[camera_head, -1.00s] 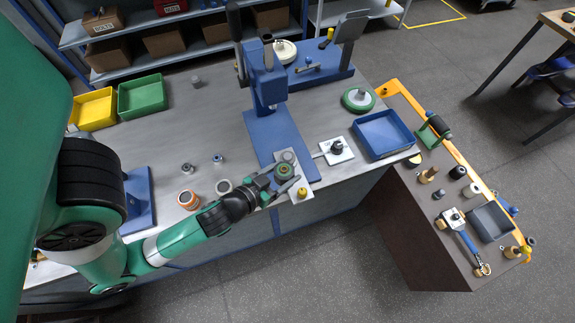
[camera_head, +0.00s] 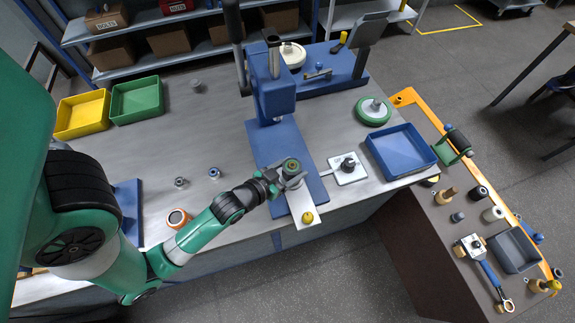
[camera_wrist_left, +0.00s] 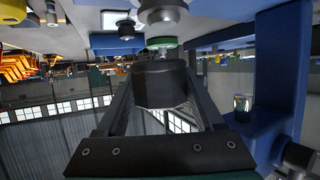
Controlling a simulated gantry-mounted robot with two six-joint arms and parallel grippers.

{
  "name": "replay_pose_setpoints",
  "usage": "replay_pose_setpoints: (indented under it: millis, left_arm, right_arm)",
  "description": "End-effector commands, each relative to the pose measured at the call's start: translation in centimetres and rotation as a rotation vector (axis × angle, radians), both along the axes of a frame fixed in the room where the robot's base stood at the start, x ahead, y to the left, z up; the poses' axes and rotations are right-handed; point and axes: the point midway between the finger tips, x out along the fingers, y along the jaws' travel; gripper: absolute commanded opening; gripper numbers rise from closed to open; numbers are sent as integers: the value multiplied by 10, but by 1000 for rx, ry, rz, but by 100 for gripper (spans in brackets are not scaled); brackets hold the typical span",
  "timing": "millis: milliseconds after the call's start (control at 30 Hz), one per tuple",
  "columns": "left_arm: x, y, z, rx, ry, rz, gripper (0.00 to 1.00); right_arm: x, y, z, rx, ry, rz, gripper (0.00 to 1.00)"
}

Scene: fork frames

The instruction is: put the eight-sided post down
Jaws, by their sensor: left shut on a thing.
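My left gripper (camera_head: 277,182) is in front of the blue press and shut on the eight-sided post (camera_wrist_left: 162,85). In the left wrist view the post is a dark grey, flat-sided body between the two fingers. My right gripper is not in view.
The blue press column (camera_head: 272,85) stands just behind the gripper. A white plate with a dark knob (camera_head: 348,170) and a blue tray (camera_head: 402,150) lie to the right. A yellow knob (camera_head: 308,217) sits on the strip. The bench's left middle (camera_head: 200,130) is clear.

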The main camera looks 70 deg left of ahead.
Motion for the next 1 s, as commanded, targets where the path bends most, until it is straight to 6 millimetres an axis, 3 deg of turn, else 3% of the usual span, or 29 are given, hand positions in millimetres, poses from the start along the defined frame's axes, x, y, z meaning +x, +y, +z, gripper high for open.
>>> replay_pose_setpoints:
  millis: [33,300,533,900,933,1000]
  left_arm:
    - [3,2,-10,3,-7,-1,0]
    - [5,3,-14,2,-6,-6,0]
    - [4,7,-47,2,-6,-2,0]
    - [3,8,-49,2,-5,1,0]
    - [2,7,-50,0,0,1,74]
    - [2,7,-49,0,0,1,87]
  right_arm:
    - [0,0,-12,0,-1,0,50]
    - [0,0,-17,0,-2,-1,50]
    - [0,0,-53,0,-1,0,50]
    - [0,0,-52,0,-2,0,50]
    - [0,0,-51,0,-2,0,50]
    - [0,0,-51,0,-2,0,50]
